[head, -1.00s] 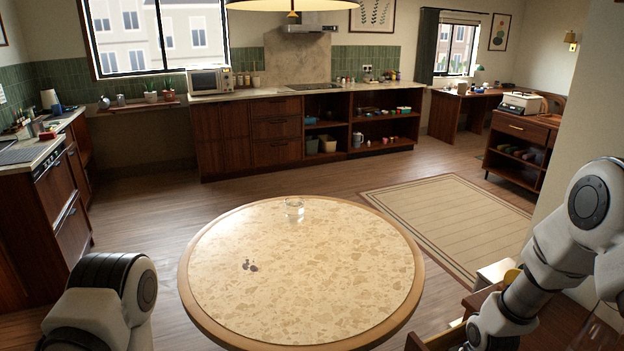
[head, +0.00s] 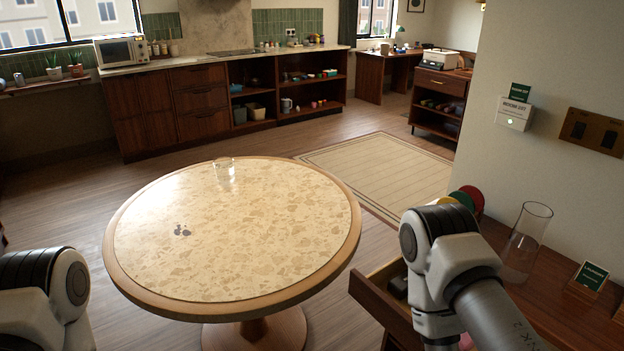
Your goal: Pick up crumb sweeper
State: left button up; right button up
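I cannot pick out a crumb sweeper for sure in the head view. A small cluster of dark bits (head: 182,231) lies on the round speckled table (head: 270,245), left of its middle. At the lower right a wooden drawer (head: 378,306) stands open. A dark object (head: 398,285) lies inside it, partly hidden by my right arm, and I cannot tell what it is. A bit of something pink shows low beside that arm. Only upper links of both my arms show; neither gripper is in view.
A clear glass (head: 224,169) stands near the table's far edge. The rest of the tabletop is bare. At right, a wooden counter (head: 560,290) holds a tall glass cylinder (head: 526,240), colored round items (head: 467,200) and a small sign (head: 591,276). A wall (head: 560,70) rises behind it.

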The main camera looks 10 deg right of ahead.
aim_at(396, 287)
jog(key=z, duration=1)
jog(key=j+u, duration=0.15)
jog(key=j, duration=0.25)
jog(key=i+j+u, duration=0.15)
jog(key=j, duration=0.25)
jog(key=i+j+u, duration=0.15)
jog(key=j, duration=0.25)
jog(key=k, duration=0.05)
